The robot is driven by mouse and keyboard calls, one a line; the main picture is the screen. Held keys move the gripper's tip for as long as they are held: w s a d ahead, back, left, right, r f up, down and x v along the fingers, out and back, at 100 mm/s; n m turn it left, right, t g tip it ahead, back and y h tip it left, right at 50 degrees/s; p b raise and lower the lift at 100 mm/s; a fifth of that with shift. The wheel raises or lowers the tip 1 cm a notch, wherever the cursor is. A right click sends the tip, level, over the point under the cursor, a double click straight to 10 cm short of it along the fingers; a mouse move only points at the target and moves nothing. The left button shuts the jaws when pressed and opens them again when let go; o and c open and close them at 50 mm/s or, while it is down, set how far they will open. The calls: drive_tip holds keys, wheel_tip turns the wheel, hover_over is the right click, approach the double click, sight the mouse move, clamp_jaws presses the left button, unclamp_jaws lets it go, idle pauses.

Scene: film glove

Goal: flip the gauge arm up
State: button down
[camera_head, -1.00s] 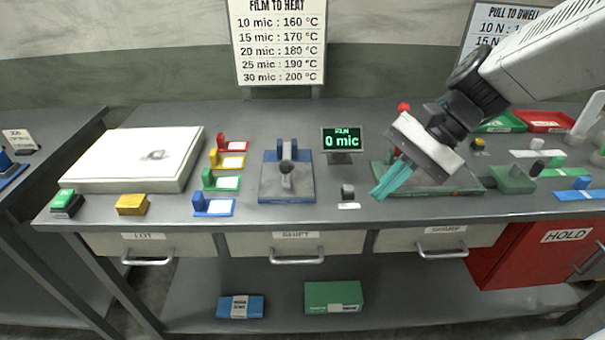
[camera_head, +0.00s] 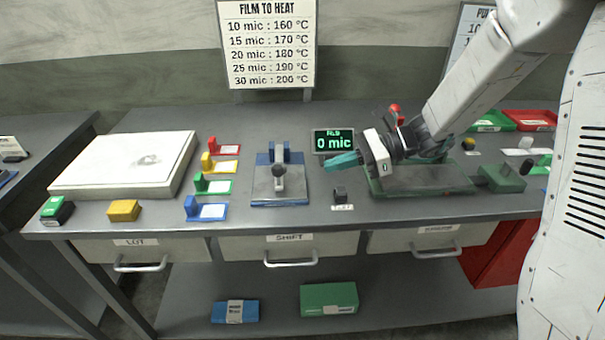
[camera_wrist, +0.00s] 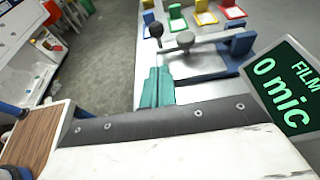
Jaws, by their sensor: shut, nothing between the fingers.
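The film gauge (camera_head: 265,195) stands on a blue base in the middle of the bench. Its grey gauge arm (camera_head: 279,183) lies low, from the blue post at the back toward the front, with a dark round knob (camera_head: 279,170). In the wrist view the gauge arm (camera_wrist: 212,38) and a dark knob (camera_wrist: 185,39) show just beyond my fingers. My gripper (camera_head: 331,164) has teal fingers pressed together and empty. It points left toward the gauge from its right side, apart from it in the head view. The fingers also show in the wrist view (camera_wrist: 157,82).
A display (camera_head: 333,141) reading 0 mic stands close behind my fingers. Coloured tabbed holders (camera_head: 212,186) stand left of the gauge, and a green-based device (camera_head: 420,186) lies under my wrist at the right.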

sight(281, 182)
drive_tip(key=x, duration=1)
drive_tip(key=shift+d, duration=0.1)
